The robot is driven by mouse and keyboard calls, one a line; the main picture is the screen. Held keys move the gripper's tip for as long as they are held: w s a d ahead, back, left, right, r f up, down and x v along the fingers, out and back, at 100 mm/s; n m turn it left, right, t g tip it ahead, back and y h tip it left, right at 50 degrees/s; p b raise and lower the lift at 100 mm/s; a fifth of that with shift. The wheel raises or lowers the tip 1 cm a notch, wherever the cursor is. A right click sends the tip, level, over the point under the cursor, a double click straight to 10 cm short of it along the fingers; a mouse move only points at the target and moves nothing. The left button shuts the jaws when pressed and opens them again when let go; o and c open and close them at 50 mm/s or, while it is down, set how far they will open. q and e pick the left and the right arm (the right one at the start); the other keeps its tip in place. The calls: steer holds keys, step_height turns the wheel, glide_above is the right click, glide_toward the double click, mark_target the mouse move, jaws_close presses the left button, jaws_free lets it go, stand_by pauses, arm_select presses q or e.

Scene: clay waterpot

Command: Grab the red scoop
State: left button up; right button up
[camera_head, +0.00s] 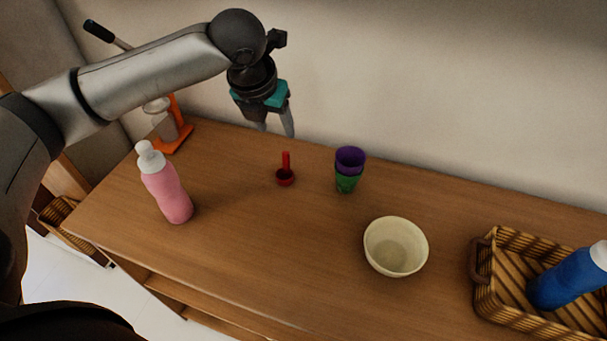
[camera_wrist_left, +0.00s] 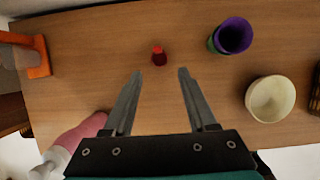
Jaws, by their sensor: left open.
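The red scoop (camera_head: 285,177) rests on the wooden table, its handle standing up from a small dark red bowl. In the left wrist view the scoop (camera_wrist_left: 159,56) is beyond the fingertips, roughly centred between them. My left gripper (camera_head: 277,133) is open and empty, pointing down, above and behind the scoop in the head view. Its two fingers (camera_wrist_left: 160,73) are spread apart in the left wrist view and do not touch the scoop. My right gripper is not in view.
Stacked purple and green cups (camera_head: 349,168) stand right of the scoop. A cream bowl (camera_head: 396,247) is nearer the front. A pink bottle (camera_head: 166,187) stands left. A wicker basket (camera_head: 484,290) holds a blue bottle (camera_head: 568,279). An orange stand (camera_head: 178,136) is at the back left.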

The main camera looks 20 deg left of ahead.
arm_select(q)
steer(key=b, duration=0.2)
glide_toward(284, 154)
steer(key=x, duration=0.5)
steer(key=shift+w+d+f, duration=0.15)
steer(key=shift+w+f, duration=0.05)
steer(key=shift+f, duration=0.4)
steer(key=b+x, duration=0.1)
steer(key=x, duration=0.3)
steer(key=shift+w+f, duration=0.1)
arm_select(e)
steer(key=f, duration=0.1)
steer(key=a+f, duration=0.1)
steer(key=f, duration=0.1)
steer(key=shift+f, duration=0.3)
arm_select(q)
jaws_close()
